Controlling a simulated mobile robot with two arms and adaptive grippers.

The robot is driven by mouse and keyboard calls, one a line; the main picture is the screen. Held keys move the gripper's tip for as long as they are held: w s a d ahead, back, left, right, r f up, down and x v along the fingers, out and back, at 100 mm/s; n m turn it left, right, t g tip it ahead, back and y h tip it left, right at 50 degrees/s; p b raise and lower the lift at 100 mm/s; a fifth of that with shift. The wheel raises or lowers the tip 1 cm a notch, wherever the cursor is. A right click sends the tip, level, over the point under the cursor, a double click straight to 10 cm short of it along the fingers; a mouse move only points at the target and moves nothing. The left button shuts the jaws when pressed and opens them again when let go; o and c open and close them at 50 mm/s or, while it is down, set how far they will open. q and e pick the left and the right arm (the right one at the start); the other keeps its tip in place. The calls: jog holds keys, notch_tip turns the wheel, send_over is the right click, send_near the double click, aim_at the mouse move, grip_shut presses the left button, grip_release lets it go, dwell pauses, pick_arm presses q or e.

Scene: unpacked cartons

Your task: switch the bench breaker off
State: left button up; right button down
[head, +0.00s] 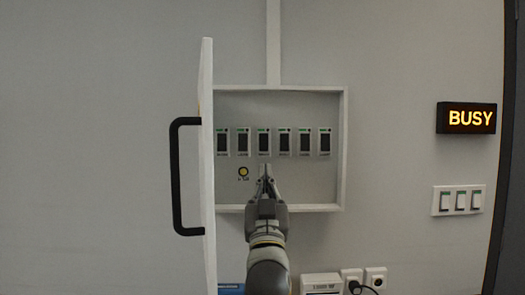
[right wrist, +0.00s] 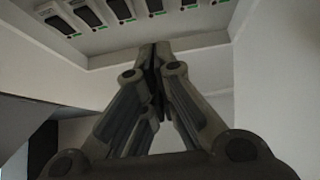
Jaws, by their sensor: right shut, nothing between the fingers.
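The breaker panel (head: 300,190) is a shallow white-framed box on the wall with a row of several black breakers, each with a small green mark at its top. The labels under the breakers are too small to read, so I cannot tell which is the bench breaker. My right gripper (head: 265,169) is shut and empty, its tips in front of the panel just below the third breaker from the left (head: 264,142). In the right wrist view the shut fingers (right wrist: 156,50) point toward the panel, with the breakers (right wrist: 88,14) beyond them along the top. My left gripper is not in view.
The panel door (head: 207,240) stands open on the left, with a black handle (head: 176,180). A yellow round button or lamp (head: 243,172) sits below the breakers. A lit BUSY sign (head: 468,118), switches (head: 459,201) and sockets (head: 375,277) are on the right wall.

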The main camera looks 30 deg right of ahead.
aim_at(263, 137)
jog(key=p+x, duration=0.1)
jog(key=x, duration=0.3)
jog(key=f+p+x, duration=0.1)
jog(key=x, duration=0.2)
jog(key=w+p+x, duration=0.1)
jog(key=x, duration=0.3)
jog(key=shift+w+d+p, duration=0.2)
jog(key=shift+d+p, duration=0.15)
jog(key=shift+p, duration=0.05)
jog(key=shift+w+d+f, duration=0.15)
jog(key=shift+w+d, duration=0.25)
jog(key=shift+w, duration=0.35)
